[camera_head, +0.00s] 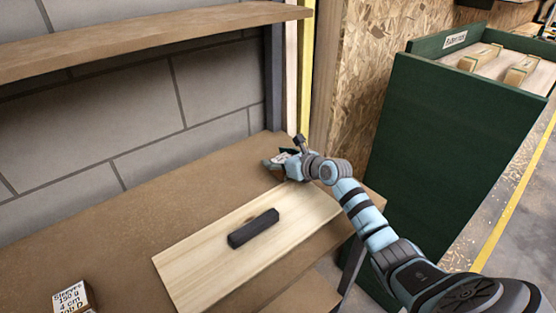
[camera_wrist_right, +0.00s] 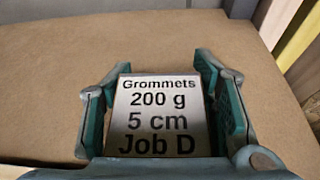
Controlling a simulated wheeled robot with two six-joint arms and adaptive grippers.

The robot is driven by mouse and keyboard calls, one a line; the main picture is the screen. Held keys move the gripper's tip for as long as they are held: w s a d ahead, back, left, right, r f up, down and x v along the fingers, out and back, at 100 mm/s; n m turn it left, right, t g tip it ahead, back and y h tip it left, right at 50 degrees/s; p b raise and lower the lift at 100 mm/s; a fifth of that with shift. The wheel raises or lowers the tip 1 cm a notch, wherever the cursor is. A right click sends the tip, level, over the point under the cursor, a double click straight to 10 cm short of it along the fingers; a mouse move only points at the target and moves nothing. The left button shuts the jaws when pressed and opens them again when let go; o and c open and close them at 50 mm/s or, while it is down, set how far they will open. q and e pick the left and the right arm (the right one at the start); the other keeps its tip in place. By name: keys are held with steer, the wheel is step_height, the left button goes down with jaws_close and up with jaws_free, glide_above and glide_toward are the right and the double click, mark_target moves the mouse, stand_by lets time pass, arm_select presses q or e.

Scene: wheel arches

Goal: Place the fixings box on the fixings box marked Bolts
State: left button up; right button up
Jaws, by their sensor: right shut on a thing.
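My right gripper (camera_head: 279,161) is at the back right of the brown bench, near the wall's corner post. In the right wrist view its two teal-padded fingers (camera_wrist_right: 160,92) are shut on a fixings box (camera_wrist_right: 160,112) marked Grommets, 200 g, 5 cm, Job D. In the head view the gripper largely hides this box. I cannot tell whether the box touches the bench. Another fixings box (camera_head: 73,298), marked Sleeves, stands at the front left, cut off by the picture's edge. I see no box marked Bolts. My left gripper is not in view.
A pale wooden board (camera_head: 200,262) lies on the bench (camera_head: 120,233) with a black block (camera_head: 253,228) on it. A wooden shelf (camera_head: 140,35) hangs above the bench. A green bin (camera_head: 440,150) holding wooden pieces stands at the right. The bench's left middle is clear.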

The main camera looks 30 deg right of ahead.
steer(key=o, duration=1.3)
steer(key=shift+o, duration=0.2)
